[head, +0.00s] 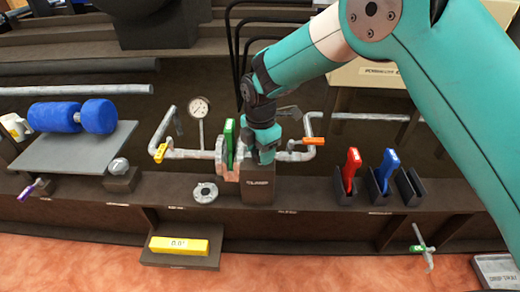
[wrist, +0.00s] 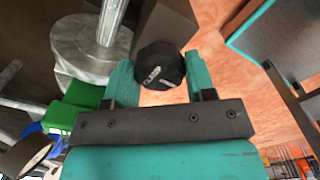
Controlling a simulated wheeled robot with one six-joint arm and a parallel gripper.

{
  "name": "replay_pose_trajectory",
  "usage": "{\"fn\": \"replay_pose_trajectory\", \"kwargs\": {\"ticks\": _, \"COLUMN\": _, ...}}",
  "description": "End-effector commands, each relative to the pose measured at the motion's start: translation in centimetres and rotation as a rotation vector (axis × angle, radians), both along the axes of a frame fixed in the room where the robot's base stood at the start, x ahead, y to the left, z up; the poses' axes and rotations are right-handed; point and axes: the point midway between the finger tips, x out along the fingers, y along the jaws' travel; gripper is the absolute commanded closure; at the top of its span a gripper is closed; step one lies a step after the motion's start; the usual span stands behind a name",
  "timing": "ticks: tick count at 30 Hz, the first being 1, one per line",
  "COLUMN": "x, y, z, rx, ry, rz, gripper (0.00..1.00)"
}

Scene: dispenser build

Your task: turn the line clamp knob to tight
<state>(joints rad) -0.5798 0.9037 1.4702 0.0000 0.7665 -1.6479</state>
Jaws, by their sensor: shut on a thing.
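The line clamp is a dark brown block (head: 258,188) with a light label, standing on the shelf at the centre of the head view. Its knob (wrist: 160,68) is dark and many-sided with pale marks on its face, in the wrist view. The marks are too small to read. My gripper (head: 263,155) comes down over the block from the upper right. In the wrist view my gripper (wrist: 157,63) has its teal fingers on either side of the knob, shut on it. In the head view the gripper hides the knob.
A green plate (head: 229,143) and pipe flanges stand just left of the clamp. A gauge (head: 199,107) rises behind. Red (head: 351,168) and blue (head: 384,168) handles stand in holders at right. A loose ring (head: 205,192) lies left of the clamp.

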Motion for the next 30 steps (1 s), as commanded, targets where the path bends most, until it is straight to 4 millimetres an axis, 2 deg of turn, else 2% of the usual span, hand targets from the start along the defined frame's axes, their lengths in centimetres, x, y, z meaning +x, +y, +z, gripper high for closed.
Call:
{"fn": "replay_pose_trajectory", "kwargs": {"ticks": 11, "x": -0.06, "y": -0.05, "z": 0.45, "rx": -0.003, "ry": 0.004, "rz": -0.169, "gripper": 0.73}}
{"fn": "replay_pose_trajectory", "kwargs": {"ticks": 30, "x": -0.04, "y": -0.04, "z": 0.35, "rx": -0.003, "ry": 0.003, "rz": -0.766, "gripper": 0.73}}
